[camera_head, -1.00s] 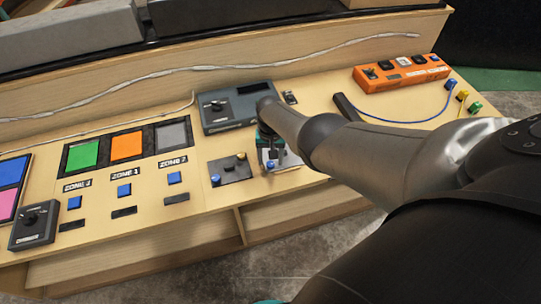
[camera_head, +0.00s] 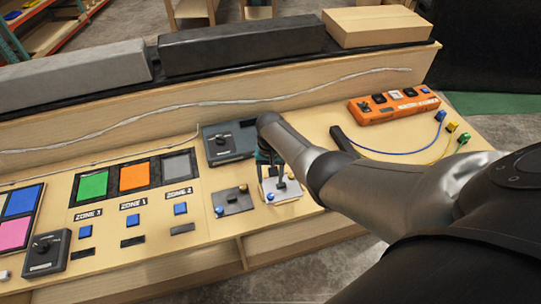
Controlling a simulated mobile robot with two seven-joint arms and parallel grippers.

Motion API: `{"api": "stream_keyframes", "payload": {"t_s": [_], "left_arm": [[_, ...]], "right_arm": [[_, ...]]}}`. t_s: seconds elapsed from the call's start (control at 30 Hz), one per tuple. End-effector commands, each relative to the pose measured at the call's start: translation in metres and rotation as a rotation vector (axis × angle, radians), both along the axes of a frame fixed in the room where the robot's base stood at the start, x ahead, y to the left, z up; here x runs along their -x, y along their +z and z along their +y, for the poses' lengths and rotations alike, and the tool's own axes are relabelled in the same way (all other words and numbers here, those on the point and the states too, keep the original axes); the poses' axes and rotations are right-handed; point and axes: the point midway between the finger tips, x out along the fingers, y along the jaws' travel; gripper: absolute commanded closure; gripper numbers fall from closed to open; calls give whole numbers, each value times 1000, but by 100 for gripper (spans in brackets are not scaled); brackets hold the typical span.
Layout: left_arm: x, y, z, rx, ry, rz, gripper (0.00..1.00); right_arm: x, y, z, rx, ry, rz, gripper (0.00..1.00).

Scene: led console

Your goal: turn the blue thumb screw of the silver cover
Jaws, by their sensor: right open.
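The silver cover (camera_head: 284,195) is a small bright plate on the console, right of a dark plate (camera_head: 236,206). Its blue thumb screw (camera_head: 270,197) is at the lower left of the cover. My right arm reaches in from the right, and my right gripper (camera_head: 272,178) points down over the silver cover. The gripper is open, and its fingers are small and dark here. I cannot tell whether they touch the cover; the blue screw stays visible just in front of them. The arm hides part of the area behind the cover. My left gripper is not in view.
The dark plate has its own blue knob (camera_head: 220,210). A grey box with a dial (camera_head: 228,143) stands behind the gripper. Colored panels and blue buttons lie to the left. An orange box (camera_head: 393,106) and colored cable ends (camera_head: 451,127) are at the right.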

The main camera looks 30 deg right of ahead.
Motion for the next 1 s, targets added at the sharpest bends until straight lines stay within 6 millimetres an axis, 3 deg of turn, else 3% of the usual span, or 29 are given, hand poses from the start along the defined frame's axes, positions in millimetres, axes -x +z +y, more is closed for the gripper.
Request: {"api": "stream_keyframes", "payload": {"t_s": [0.03,0.2,0.4,1.0], "left_arm": [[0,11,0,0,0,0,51],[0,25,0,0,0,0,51],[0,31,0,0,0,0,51],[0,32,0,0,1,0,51]], "right_arm": [[-1,14,-1,1,0,-3,38],[-1,41,-1,2,1,-3,38],[0,58,-1,1,0,-2,38],[0,62,-1,1,0,-2,38]]}}
